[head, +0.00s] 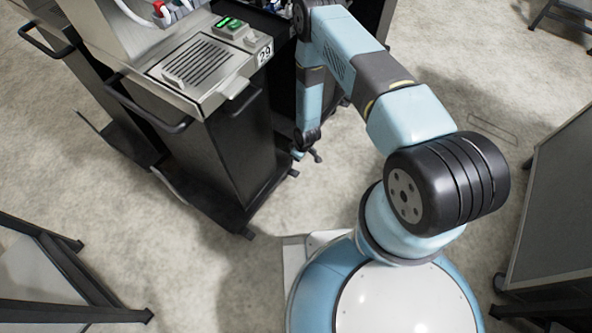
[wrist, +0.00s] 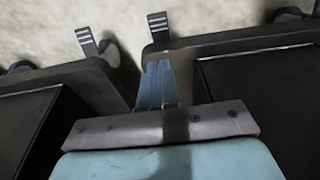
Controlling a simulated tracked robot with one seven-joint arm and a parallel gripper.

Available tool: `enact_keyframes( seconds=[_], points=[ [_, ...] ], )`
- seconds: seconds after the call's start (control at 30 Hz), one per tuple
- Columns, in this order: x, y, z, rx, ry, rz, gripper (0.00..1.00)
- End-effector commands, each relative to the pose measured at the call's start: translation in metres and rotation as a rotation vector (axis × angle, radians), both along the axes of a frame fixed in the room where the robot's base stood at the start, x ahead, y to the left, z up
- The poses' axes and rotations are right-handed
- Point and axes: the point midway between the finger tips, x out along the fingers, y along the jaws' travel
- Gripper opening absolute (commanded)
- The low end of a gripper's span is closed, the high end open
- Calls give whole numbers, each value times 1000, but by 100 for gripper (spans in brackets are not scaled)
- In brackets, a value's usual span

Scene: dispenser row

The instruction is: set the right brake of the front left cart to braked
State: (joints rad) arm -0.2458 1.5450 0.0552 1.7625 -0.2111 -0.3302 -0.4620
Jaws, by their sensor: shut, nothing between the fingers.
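A dark cart (head: 215,150) stands at the left in the head view, under a unit marked 29. Its lower corner and casters are near the floor. My gripper (head: 300,154) hangs low beside the cart's right side, close to its lower right corner. In the wrist view my gripper (wrist: 157,85) has its blue fingers together and empty, over the gap between two dark cart bases. A striped brake pedal (wrist: 87,40) juts from the left base beside a caster. Another striped pedal (wrist: 158,25) juts from the right base, beyond the fingertips. Whether either is pressed I cannot tell.
The unit's metal top (head: 205,70) overhangs the cart. A bar handle (head: 145,110) sticks out at its left. Dark-legged frames stand at lower left (head: 60,265) and right (head: 550,210). The concrete floor (head: 300,208) before the cart is clear.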

Motion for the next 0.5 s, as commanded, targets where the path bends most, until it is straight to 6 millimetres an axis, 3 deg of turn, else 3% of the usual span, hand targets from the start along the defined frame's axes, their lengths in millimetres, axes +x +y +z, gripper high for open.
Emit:
enact_keyframes(
  seconds=[0.27,0.5],
  points=[
    [1,-1,-4,-1,0,-3,0],
    [4,3,-32,0,1,-4,0]
  ],
)
